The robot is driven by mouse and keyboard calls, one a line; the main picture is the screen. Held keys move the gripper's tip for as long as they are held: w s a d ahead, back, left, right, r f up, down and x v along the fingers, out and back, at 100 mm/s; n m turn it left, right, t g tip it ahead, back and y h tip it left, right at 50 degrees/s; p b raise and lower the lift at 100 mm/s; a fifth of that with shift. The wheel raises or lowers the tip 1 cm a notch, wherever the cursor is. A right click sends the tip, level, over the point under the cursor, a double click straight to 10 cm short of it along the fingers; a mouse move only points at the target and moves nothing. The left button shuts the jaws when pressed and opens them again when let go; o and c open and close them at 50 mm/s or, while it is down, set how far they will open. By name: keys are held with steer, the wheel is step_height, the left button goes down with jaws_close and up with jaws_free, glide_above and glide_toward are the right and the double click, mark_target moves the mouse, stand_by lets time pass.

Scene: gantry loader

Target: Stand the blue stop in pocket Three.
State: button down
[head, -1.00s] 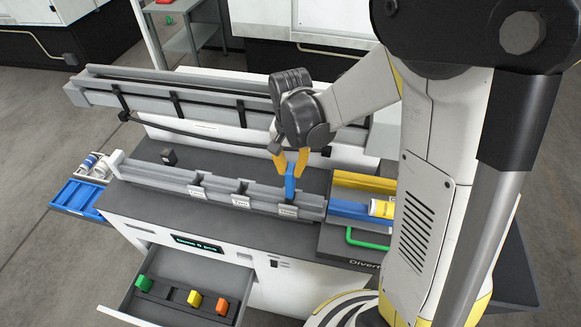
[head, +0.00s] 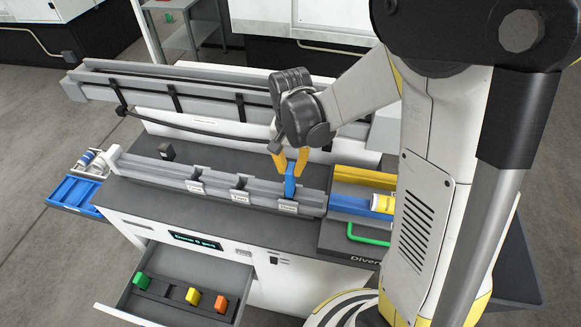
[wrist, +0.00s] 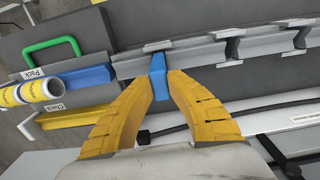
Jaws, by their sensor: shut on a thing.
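The blue stop (head: 290,187) is upright at the grey rail (head: 222,184), right behind the label of pocket Three (head: 287,208). My gripper (head: 290,164) is shut on its upper part from above. In the wrist view the yellow fingers of my gripper (wrist: 160,82) pinch the blue stop (wrist: 157,66), whose far end meets the rail. The stop's lower end is hidden by the rail's front wall, so I cannot tell whether it touches the pocket floor. Pockets One (head: 194,186) and Two (head: 239,197) show no stop.
An open drawer (head: 172,312) holds a green, a yellow and an orange stop. Right of the rail are blue and yellow channels with a yellow-and-white can (head: 383,204) and a green handle (head: 366,239). A small dark block (head: 166,153) stands behind the rail.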

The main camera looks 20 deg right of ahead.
stand_by(0.4)
steer(key=shift+f+b, duration=1.05)
steer(key=shift+f, duration=0.05)
steer(key=shift+f+b, duration=1.05)
steer(key=shift+f, duration=0.05)
steer(key=shift+f+b, duration=0.55)
steer(key=shift+b, duration=0.1)
steer(key=c, duration=1.4)
jaws_free()
